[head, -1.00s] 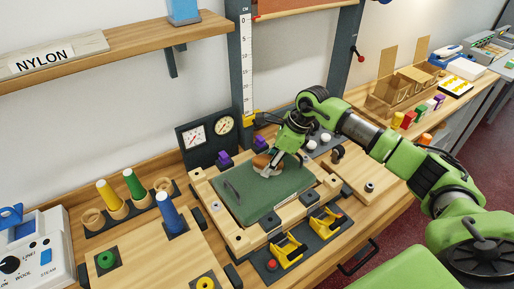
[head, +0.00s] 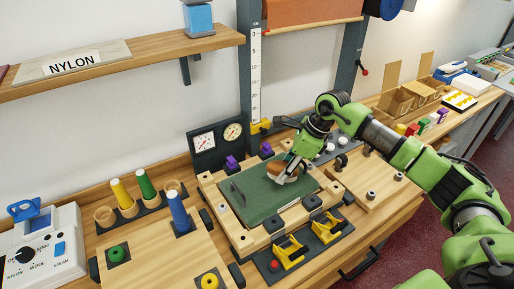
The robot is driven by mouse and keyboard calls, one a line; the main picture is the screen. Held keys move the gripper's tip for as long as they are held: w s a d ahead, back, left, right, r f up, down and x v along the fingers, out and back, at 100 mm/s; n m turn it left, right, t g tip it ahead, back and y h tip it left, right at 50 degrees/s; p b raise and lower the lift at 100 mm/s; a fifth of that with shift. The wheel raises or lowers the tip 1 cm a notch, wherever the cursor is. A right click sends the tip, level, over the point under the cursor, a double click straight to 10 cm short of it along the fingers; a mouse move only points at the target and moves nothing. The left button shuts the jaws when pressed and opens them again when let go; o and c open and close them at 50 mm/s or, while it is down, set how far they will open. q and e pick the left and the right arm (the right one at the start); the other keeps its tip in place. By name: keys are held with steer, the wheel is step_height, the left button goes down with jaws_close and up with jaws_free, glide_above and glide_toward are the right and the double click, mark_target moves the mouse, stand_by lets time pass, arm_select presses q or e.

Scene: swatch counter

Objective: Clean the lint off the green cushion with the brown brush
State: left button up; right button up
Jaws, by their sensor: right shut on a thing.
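The green cushion (head: 260,205) lies flat in a wooden frame on the counter, in the middle of the head view. A dark lint strip or mark (head: 237,192) shows on its left part. My right gripper (head: 287,178) is over the cushion's far right part, shut on the brown brush (head: 276,168). The brush's underside is at or just above the cloth; I cannot tell if it touches. The gripper hides part of the brush. My left gripper is not in view.
Two gauges (head: 217,139) stand behind the frame. Purple blocks (head: 231,162) sit at its back edge and yellow clamps (head: 289,250) at its front. Thread cones (head: 179,211) and a steamer box (head: 40,250) are at left. A wooden board (head: 372,182) lies at right.

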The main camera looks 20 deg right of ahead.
steer(key=shift+r, duration=0.65)
steer(key=shift+p+v, duration=0.55)
steer(key=shift+v, duration=0.35)
steer(key=shift+a+r, duration=0.25)
steer(key=shift+r, duration=0.25)
steer(key=shift+w, duration=0.1)
